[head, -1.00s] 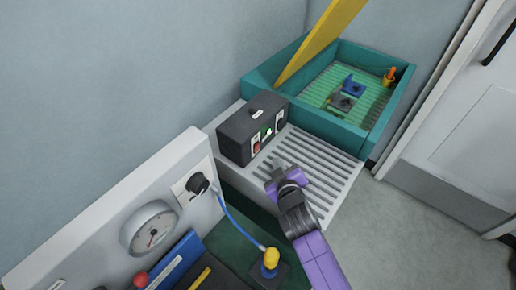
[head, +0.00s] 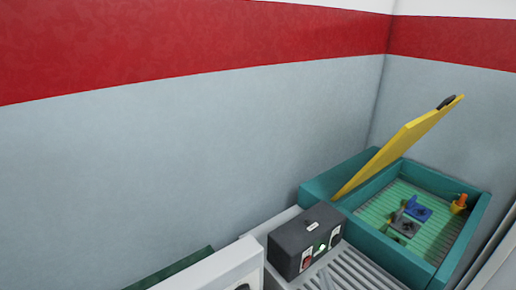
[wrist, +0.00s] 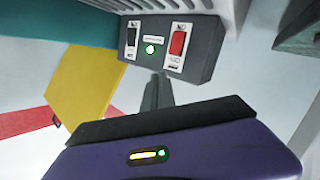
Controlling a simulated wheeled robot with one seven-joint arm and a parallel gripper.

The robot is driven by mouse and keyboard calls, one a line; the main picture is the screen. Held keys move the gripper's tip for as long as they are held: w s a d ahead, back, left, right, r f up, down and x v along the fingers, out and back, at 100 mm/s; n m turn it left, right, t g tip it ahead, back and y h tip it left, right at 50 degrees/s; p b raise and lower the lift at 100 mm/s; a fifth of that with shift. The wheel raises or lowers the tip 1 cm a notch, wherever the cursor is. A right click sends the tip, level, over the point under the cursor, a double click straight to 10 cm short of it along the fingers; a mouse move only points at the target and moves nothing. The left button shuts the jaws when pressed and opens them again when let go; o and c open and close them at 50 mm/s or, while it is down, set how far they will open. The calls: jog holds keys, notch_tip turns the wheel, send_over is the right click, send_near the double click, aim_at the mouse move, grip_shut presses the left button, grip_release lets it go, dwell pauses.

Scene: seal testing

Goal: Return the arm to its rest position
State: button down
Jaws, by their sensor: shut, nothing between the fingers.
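My gripper (wrist: 157,94) shows in the wrist view as two dark fingers close together, shut with nothing between them. The purple wrist body fills the bottom of that view. The fingers point toward the dark control box (wrist: 165,45), which has a red switch, a black switch and a lit green light; they appear apart from it, though the exact gap cannot be told. In the head view the control box (head: 305,240) stands on the slatted grey surface. Only a small grey tip, possibly my gripper, shows at the bottom edge there; the rest of the arm is out of frame.
A teal bin (head: 447,262) with a raised yellow lid (head: 400,145) stands behind the box and holds blue, grey and orange parts. The white panel (head: 215,275) is at bottom left. Grey walls with a red band rise behind.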

jog(key=s+d+r+m, duration=0.1)
jog(key=s+r, duration=0.3)
jog(key=s, duration=1.6)
jog(key=s+d+r+m+g, duration=0.1)
jog(key=s+r+m, duration=0.2)
jog(key=s, duration=1.7)
jog(key=shift+s+d+r+m, duration=0.2)
jog(key=shift+r+m, duration=0.1)
jog(key=shift+r, duration=0.15)
